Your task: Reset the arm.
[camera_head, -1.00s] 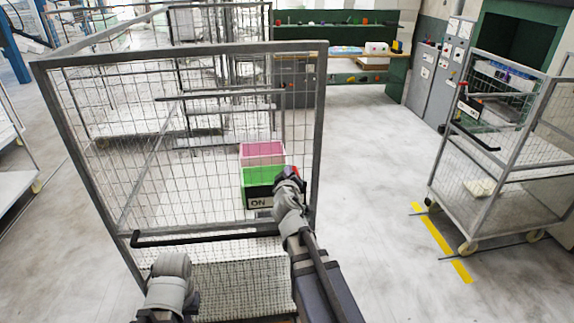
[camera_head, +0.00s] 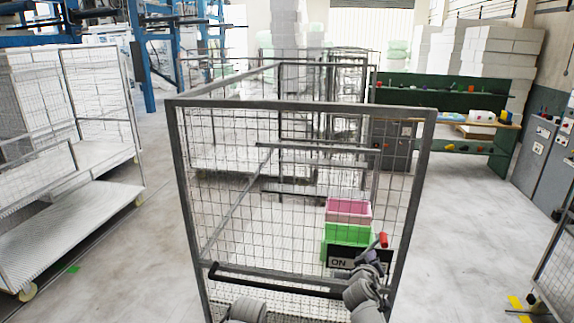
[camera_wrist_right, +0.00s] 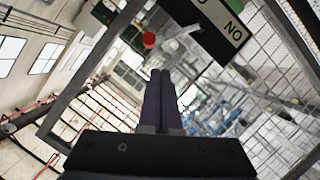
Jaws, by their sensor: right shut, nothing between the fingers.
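My right gripper (camera_head: 368,258) is at the lower right of the wire-mesh trolley (camera_head: 180,180) in the head view, by a black box with a white ON label (camera_head: 338,263). In the right wrist view its two dark fingers (camera_wrist_right: 162,78) lie together with nothing between them. The label (camera_wrist_right: 233,32) shows there upside down, beyond the fingertips and to the right. A red knob (camera_head: 384,240) sits beside the box; it also shows in the wrist view (camera_wrist_right: 148,40), apart from the fingers. Part of my left arm is at the bottom edge; its gripper is out of the picture.
A dark handle bar (camera_head: 270,281) crosses the trolley's near side. White shelf carts (camera_head: 80,220) stand left, a green workbench (camera_head: 440,97) behind. The floor between is open.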

